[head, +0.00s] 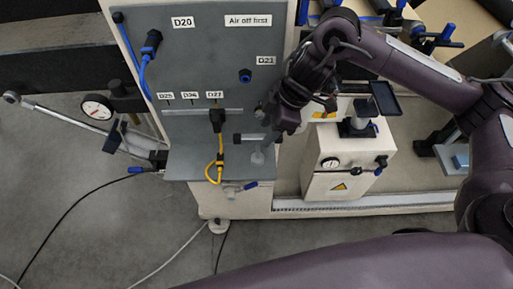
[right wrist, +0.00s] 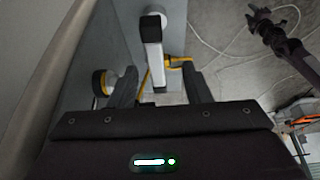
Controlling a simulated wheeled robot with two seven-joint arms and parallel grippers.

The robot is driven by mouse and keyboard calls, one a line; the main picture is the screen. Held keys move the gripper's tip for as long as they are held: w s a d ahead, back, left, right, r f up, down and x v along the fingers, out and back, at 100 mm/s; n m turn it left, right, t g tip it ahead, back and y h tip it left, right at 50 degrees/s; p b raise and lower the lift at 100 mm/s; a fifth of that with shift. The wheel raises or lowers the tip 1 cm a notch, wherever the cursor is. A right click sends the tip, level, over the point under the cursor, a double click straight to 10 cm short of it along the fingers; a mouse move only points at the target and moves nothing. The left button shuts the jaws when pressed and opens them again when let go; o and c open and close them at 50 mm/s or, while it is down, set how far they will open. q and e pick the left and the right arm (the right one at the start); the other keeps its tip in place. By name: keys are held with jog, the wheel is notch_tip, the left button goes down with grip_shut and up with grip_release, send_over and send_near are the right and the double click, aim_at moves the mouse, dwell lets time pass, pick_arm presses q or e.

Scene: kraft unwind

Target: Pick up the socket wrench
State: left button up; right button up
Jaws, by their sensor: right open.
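A bar-shaped tool with a pale face and dark end (right wrist: 153,52), which looks like the socket wrench, stands out from the grey panel.
The grey panel (head: 200,70) carries labels, a blue cable (head: 142,75) and a black plug (head: 217,119) with a yellow cable (head: 213,170), left of the bar. A cream box (head: 335,160) stands to the right. A gauge (head: 96,108) is at left.

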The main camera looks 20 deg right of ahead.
aim_at(260, 136)
jog(key=shift+p+x, duration=0.35)
jog(key=shift+x, duration=0.8)
jog(key=shift+w+a+f, duration=0.35)
jog(key=shift+a+f, duration=0.05)
jog(key=shift+f, duration=0.25)
jog(key=shift+x, duration=1.05)
jog(key=shift+w, duration=0.1)
jog(key=c, duration=0.4)
pick_arm(q)
jog(key=shift+s+r, duration=0.5)
jog(key=shift+s, duration=0.15)
pick_arm(e)
grip_shut()
